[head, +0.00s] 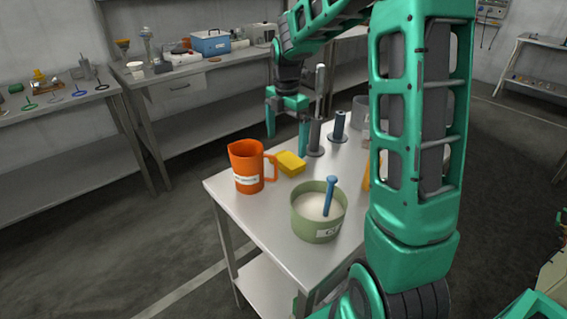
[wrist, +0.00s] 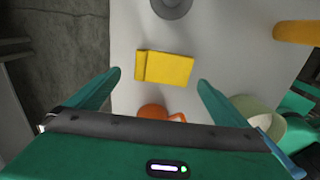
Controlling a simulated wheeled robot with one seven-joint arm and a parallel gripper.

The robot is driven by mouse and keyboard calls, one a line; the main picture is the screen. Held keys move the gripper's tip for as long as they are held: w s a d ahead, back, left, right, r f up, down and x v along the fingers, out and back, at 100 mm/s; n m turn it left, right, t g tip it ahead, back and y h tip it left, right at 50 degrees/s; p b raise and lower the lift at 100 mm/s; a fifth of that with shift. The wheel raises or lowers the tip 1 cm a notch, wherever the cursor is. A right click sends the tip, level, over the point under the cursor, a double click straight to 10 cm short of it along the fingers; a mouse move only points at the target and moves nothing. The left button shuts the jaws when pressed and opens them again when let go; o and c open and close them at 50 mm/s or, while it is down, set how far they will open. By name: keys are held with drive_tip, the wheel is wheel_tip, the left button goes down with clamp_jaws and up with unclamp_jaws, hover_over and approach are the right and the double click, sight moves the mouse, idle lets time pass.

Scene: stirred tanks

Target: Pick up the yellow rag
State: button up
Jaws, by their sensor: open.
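The yellow rag (head: 291,163) is a small folded block lying flat on the metal table (head: 247,213), just right of the orange jug. In the wrist view the rag (wrist: 165,69) lies ahead of and between my two fingertips, apart from both. My gripper (head: 287,134) is open and empty, pointing down above the table, behind the rag in the head view. Its green fingers (wrist: 158,77) also show spread wide in the wrist view.
The orange jug (head: 246,167) stands close left of the rag. A green pot (head: 318,214) with a blue handle in it stands in front. Grey stands (head: 315,139) are behind. A yellow object (head: 366,172) is partly hidden by my arm.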

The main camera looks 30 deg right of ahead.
sight(286, 159)
drive_tip(key=shift+s+f, duration=0.2)
drive_tip(key=shift+f, duration=3.05)
drive_tip(key=shift+c, duration=0.6)
drive_tip(key=c, duration=0.8)
